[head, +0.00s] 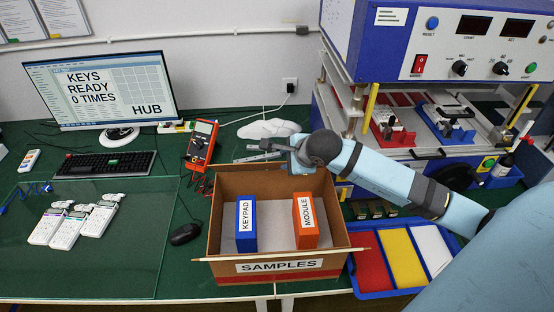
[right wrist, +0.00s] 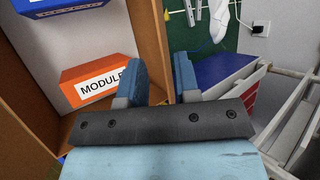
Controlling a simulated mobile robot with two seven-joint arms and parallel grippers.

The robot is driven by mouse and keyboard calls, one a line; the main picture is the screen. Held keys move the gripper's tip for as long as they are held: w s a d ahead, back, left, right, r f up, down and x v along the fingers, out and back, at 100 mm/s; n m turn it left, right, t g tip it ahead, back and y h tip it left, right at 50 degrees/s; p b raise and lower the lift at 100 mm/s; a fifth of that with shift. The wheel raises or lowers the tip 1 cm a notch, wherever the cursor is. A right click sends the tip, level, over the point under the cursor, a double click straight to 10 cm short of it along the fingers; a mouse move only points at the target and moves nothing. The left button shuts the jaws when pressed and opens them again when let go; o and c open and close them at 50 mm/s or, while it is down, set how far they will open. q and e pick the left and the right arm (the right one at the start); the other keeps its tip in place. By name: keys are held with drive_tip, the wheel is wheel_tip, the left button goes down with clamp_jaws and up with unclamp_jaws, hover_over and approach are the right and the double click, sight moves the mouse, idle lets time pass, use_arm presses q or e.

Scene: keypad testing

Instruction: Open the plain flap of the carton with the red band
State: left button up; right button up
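The open-topped brown carton (head: 226,268) stands on the green bench, with a SAMPLES label and a red band low on its front. A pale strip, possibly a flap seen edge-on, runs along its front rim and sticks out at both sides. I cannot tell which flap is plain. A blue KEYPAD box (head: 246,240) and an orange MODULE box (head: 306,240) stand inside. My right gripper (head: 268,150) is above the carton's back rim. In the right wrist view its blue fingers (right wrist: 160,82) are apart, with a brown carton panel (right wrist: 150,30) beyond the gap. Contact is unclear. My left gripper is out of view.
A tray (head: 352,285) with red, yellow and white sections is right of the carton. A mouse (head: 185,234) and a red multimeter (head: 202,142) are to its left. The blue test machine (head: 440,45) stands behind right. The glass plate (head: 90,270) at left has free room.

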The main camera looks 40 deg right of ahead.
sight(280, 162)
drive_tip(key=p+x, duration=0.1)
drive_tip(key=x, duration=0.6)
drive_tip(key=shift+w+f, duration=0.1)
drive_tip(key=shift+w, duration=0.05)
clamp_jaws()
